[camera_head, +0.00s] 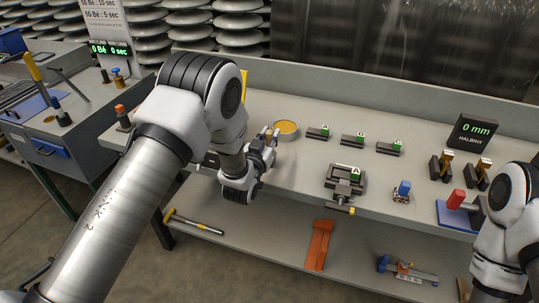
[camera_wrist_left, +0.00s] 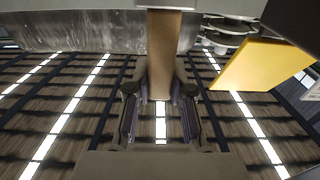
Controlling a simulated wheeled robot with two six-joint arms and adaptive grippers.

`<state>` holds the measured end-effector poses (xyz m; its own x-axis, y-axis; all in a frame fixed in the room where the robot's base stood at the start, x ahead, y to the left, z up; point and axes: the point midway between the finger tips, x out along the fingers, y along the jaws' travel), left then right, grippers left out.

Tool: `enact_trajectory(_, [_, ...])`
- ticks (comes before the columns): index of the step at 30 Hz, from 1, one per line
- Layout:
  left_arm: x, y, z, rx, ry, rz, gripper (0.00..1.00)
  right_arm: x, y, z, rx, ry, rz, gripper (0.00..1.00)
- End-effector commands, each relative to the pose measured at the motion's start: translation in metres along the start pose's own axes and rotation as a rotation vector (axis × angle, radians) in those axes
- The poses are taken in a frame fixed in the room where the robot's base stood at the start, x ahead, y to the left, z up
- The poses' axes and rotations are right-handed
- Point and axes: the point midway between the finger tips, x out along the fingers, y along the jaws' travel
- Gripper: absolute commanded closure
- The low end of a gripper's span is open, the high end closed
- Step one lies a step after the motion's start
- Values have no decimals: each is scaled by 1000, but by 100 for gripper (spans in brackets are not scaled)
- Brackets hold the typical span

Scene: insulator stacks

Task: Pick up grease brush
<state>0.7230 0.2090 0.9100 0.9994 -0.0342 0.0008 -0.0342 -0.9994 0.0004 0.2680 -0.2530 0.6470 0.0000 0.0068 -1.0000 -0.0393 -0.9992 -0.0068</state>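A brown handle, which looks like the grease brush (camera_wrist_left: 163,55), runs down between the fingers of my left gripper (camera_wrist_left: 161,108) in the left wrist view. The fingers appear close against both its sides. In the head view my left gripper (camera_head: 262,148) is low over the bench front, just left of a round tin with yellow content (camera_head: 286,127). A small brownish piece of the brush (camera_head: 268,134) shows there; its bristles are hidden. My right arm is at the right edge; its gripper is not seen.
The grey bench (camera_head: 300,163) carries black blocks marked A, B and C, a vise-like fixture (camera_head: 345,182), a blue-topped part (camera_head: 403,190) and a red-handled tool (camera_head: 457,198). A lower shelf (camera_head: 270,240) holds tools. A yellow panel (camera_wrist_left: 255,65) is near the left wrist.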

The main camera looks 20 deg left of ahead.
Motion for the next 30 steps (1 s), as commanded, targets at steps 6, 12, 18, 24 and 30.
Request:
enact_trajectory(6, [0,0,0,0,0,0,100,0,0,0,0,0,0,60])
enact_trajectory(12, [0,0,-7,0,-1,0,100,2,0,0,0,0,0,60])
enact_trajectory(18, [0,0,-31,0,2,0,100,6,0,0,0,0,0,60])
enact_trajectory(24, [-37,-3,-36,1,-4,0,100,12,0,0,0,0,0,60])
enact_trajectory(30, [-95,-8,-41,1,-4,-1,100,22,0,0,0,0,0,60])
